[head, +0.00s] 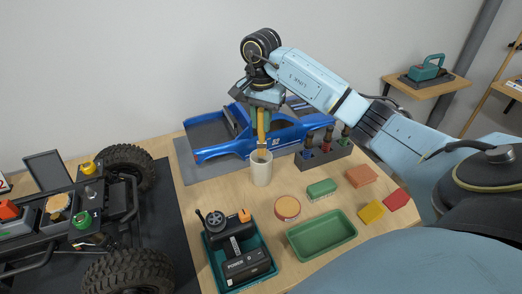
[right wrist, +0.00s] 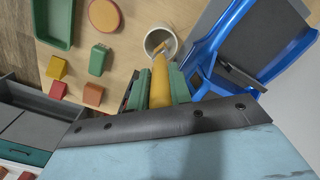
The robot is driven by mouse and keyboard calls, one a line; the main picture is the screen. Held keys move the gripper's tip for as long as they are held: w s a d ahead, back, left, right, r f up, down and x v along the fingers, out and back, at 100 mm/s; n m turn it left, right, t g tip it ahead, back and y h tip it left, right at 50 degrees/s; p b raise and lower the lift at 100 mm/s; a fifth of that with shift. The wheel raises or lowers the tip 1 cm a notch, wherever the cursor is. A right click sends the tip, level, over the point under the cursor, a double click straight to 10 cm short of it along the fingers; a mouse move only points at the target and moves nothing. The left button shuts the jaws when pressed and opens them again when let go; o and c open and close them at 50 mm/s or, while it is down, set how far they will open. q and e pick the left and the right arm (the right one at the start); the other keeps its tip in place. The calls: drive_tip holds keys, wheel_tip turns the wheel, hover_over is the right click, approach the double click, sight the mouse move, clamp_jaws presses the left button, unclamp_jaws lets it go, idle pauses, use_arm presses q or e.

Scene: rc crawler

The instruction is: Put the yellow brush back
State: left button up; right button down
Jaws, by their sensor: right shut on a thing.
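My right gripper (head: 261,116) is shut on the yellow brush (head: 261,134) and holds it nearly upright over the cream cup (head: 261,170). The brush's lower end shows at the cup's mouth; I cannot tell how far inside it is. In the right wrist view the yellow brush (right wrist: 160,82) lies between the green fingers of the right gripper (right wrist: 160,88), its far end overlapping the opening of the cup (right wrist: 147,43). My left gripper is not in view.
A blue truck body (head: 225,140) stands close behind the cup. A rack of drivers (head: 323,153) is to its right. A green tray (head: 322,236), a round tin (head: 287,207) and colored blocks (head: 371,211) lie in front. A teal tray (head: 265,262) holds a controller. A crawler chassis (head: 110,215) is left.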

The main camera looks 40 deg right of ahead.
sight(261, 142)
wheel_tip(261, 142, down, 6)
drive_tip(key=shift+r, duration=0.15)
drive_tip(key=shift+f, duration=0.5)
wheel_tip(261, 142, down, 4)
drive_tip(key=shift+r+b, duration=0.15)
drive_tip(key=shift+b, duration=0.2)
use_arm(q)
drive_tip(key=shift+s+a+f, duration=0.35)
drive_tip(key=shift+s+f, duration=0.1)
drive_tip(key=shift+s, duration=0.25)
use_arm(e)
drive_tip(key=shift+r, duration=0.1)
drive_tip(key=c, duration=1.7)
unclamp_jaws()
drive_tip(key=shift+f, duration=0.2)
drive_tip(key=shift+o, duration=0.7)
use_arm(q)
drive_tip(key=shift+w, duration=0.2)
use_arm(e)
drive_tip(key=shift+r, duration=0.1)
